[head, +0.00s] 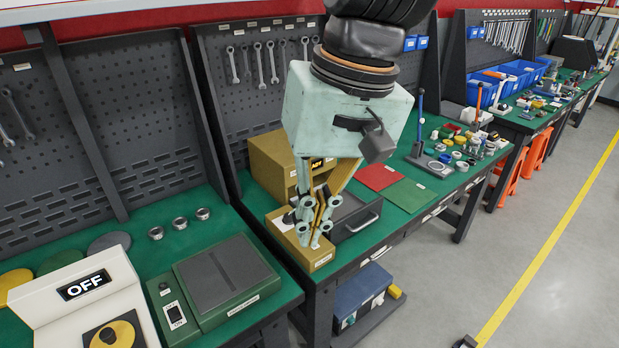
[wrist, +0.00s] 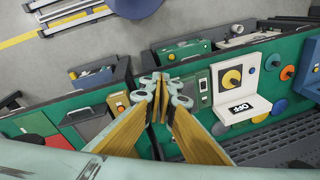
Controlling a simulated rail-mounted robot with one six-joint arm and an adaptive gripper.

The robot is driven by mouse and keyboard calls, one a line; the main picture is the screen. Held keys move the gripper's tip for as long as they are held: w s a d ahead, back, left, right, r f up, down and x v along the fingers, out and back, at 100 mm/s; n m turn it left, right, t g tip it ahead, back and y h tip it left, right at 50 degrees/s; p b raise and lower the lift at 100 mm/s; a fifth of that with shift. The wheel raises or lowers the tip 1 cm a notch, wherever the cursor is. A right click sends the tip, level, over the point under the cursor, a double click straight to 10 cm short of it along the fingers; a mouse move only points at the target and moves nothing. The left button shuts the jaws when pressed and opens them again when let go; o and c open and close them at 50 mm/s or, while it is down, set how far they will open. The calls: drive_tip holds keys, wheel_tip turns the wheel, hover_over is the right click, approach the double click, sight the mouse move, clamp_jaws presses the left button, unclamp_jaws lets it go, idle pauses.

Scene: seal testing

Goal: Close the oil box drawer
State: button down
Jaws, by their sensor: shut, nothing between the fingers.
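The oil box (head: 268,167) is an ochre cabinet on the green bench, partly hidden by my arm. A dark grey drawer (head: 352,212) with a pale bar handle (head: 364,222) stands out from its front, pulled open. In the wrist view a dark grey shape that looks like this drawer (wrist: 88,126) lies left of the fingers. My gripper (head: 312,235) is shut and empty, pointing down. In the head view it overlaps a low ochre block (head: 318,257), just left of the drawer. Its fingertips (wrist: 160,86) meet in the wrist view. I cannot tell whether they touch anything.
Red (head: 379,177) and green (head: 409,195) mats lie right of the drawer. A white OFF unit (head: 85,290) and a green scale-like device (head: 227,280) stand on the left bench. Pegboards with wrenches (head: 259,65) rise behind.

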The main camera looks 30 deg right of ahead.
drive_tip(key=w+d+f+m+g+y, duration=0.2)
drive_tip(key=w+d+f+m+y, duration=0.1)
drive_tip(key=w+f+m+y, duration=0.5)
drive_tip(key=w+d+f+m+t+y, duration=0.1)
drive_tip(key=w+d+f+m+t, duration=0.25)
drive_tip(key=d, duration=0.35)
drive_tip(key=w+d+f+m+t+y+b, duration=0.1)
drive_tip(key=w+d+f+m+t, duration=0.3)
drive_tip(key=d, duration=0.3)
drive_tip(key=w+d+f+m+t+y, duration=0.1)
drive_tip(key=w+d+f+m+t, duration=0.1)
drive_tip(key=w+d+f+m, duration=0.35)
drive_tip(key=s+d+f+m+t+h, duration=0.3)
drive_tip(key=d+f, duration=0.3)
drive_tip(key=d, duration=0.3)
drive_tip(key=s+d+f+m+t+h, duration=0.2)
drive_tip(key=d+f, duration=0.4)
drive_tip(key=d, duration=0.3)
drive_tip(key=s+d+f+m+t+h, duration=0.3)
drive_tip(key=d+f+m+t+h, duration=0.1)
drive_tip(key=d+f, duration=0.3)
drive_tip(key=shift+s+d+m+h, duration=0.35)
drive_tip(key=shift+d+m+h, duration=0.45)
drive_tip(key=shift+d, duration=0.2)
drive_tip(key=shift+w, duration=0.25)
